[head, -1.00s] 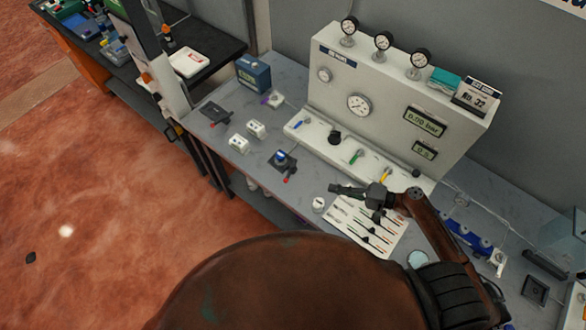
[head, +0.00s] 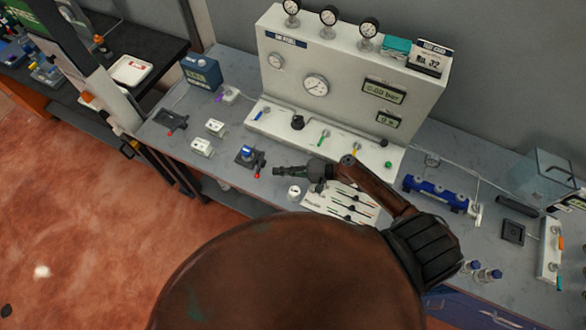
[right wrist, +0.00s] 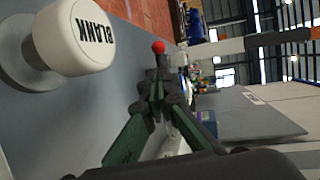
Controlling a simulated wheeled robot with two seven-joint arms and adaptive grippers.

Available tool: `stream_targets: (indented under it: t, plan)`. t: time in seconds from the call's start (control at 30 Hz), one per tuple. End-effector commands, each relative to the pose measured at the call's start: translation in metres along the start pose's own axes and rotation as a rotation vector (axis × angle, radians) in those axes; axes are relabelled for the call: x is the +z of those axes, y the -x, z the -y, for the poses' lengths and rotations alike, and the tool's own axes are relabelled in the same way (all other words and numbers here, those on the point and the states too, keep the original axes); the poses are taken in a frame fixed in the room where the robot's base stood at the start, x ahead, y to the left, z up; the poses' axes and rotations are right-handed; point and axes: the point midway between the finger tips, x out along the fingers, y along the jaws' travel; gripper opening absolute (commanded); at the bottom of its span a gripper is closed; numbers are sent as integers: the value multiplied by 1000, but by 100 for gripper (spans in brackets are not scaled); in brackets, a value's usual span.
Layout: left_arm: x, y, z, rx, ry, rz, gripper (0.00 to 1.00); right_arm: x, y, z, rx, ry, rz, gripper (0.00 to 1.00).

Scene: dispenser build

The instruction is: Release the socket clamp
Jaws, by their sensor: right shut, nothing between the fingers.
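A socket clamp (head: 246,154) stands on the grey bench, with a dark square base, a blue part on top and a lever ending in a red ball (head: 257,177). My right gripper (head: 276,171) is shut and empty, just right of that lever, with its fingers pointing left toward it. In the right wrist view the red ball (right wrist: 158,47) shows just beyond the shut fingertips (right wrist: 157,84); I cannot tell whether they touch the lever. The clamp's base is hidden there by the fingers. A second dark base with a red-tipped lever (head: 172,121) stands farther left. My left gripper is not in view.
A white cap marked BLANK (right wrist: 80,38) stands close beside my right gripper; it also shows in the head view (head: 295,192). A white tool sheet (head: 318,203) lies below my arm. The gauge panel (head: 345,85) stands behind.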

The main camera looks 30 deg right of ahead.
Motion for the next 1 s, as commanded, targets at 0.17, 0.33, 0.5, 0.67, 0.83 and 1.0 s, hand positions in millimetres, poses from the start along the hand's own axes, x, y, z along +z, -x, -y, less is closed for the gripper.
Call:
stream_targets:
  t: [0.17,0.33,0.5,0.67,0.83,1.0]
  plan:
    - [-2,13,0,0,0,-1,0,0,-29,2,0,0,0,0]
    - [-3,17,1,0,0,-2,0,0,-43,0,1,0,-1,0]
    - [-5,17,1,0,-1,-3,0,0,-46,-1,1,0,-1,0]
    - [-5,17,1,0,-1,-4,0,0,-46,-1,1,0,-1,0]
    - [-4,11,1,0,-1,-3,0,3,-50,-2,-2,-1,0,0]
    - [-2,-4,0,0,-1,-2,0,9,-63,-1,-2,1,1,0]
